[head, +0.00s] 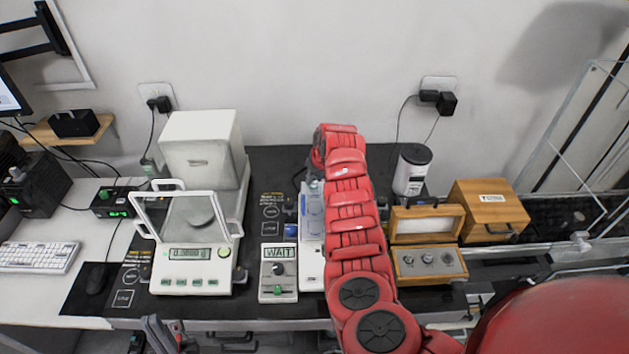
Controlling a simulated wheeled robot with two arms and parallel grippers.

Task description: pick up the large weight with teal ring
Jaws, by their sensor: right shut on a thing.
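My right arm reaches up across the middle of the table. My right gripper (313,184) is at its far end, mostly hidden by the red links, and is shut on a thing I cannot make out. An open wooden weight box (398,278) stands right of the arm with several metal weights (427,258) in its grey insert. They are too small to tell ring colours, so I cannot pick out the large weight with teal ring. My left gripper (163,335) shows only in part at the bottom edge, before the table; its jaw opening is unclear.
A white balance (190,284) with a glass shield stands left of centre. A small panel reading WAIT (278,284) is beside it. A pale blue and white device (312,215) is partly behind my arm. A closed wooden box (488,210) and a white cylinder (412,170) stand back right.

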